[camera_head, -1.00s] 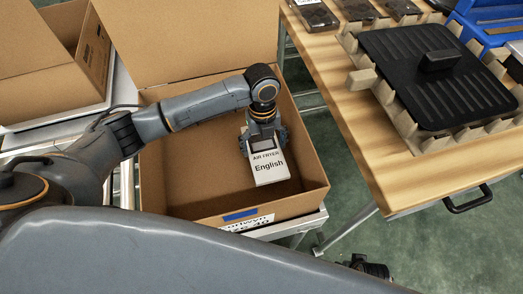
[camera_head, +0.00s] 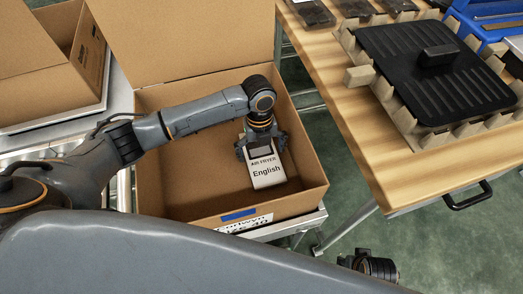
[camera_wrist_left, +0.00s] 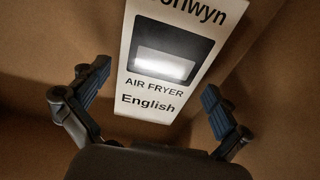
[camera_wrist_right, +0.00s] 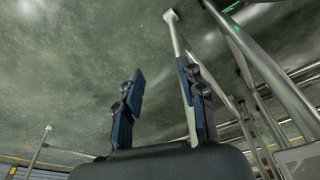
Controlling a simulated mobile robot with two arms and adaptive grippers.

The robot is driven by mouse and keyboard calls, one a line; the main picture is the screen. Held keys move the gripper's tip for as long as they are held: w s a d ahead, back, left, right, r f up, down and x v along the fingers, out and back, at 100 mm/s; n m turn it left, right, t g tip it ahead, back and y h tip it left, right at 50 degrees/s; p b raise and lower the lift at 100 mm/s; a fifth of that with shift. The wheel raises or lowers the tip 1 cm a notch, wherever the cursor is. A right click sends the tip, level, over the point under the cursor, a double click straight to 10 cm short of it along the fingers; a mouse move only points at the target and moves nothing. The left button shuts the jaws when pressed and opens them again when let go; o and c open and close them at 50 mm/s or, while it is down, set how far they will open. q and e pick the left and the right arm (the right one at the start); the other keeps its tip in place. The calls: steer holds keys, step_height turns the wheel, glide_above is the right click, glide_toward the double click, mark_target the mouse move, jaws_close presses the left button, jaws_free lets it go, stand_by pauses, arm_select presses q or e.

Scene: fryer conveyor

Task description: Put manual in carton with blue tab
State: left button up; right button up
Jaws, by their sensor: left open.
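The white manual (camera_head: 267,173), printed "AIR FRYER English", is inside the open cardboard carton (camera_head: 165,190) with a blue tab (camera_head: 239,214) on its front wall. My left gripper (camera_head: 262,150) is down in this carton at the manual's upper end. In the left wrist view, the left gripper (camera_wrist_left: 155,92) is open, with its fingers apart on either side of the manual (camera_wrist_left: 150,108) and clear of its edges. I cannot tell whether the manual rests on the carton floor. My right gripper (camera_wrist_right: 160,75) is open and empty over the floor, outside the carton.
A second open carton (camera_head: 50,90) stands at the upper left. A wooden table (camera_head: 365,130) on the right holds a black ridged tray (camera_head: 430,75) in a slotted holder, dark flat pieces and a blue bin (camera_head: 480,20). Green floor separates table and carton.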

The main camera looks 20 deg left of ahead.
mark_target(260, 151)
arm_select(q)
steer(key=shift+w+r, duration=0.1)
steer(key=shift+r, duration=0.25)
step_height(260, 151, up, 12)
steer(key=w+p, duration=0.1)
steer(key=p, duration=0.1)
steer(key=shift+a+f+p, duration=0.25)
steer(key=shift+a+p, duration=0.05)
steer(key=shift+a, duration=0.05)
arm_select(e)
steer(key=s+f, duration=0.4)
steer(key=f, duration=0.4)
steer(key=shift+d, duration=0.25)
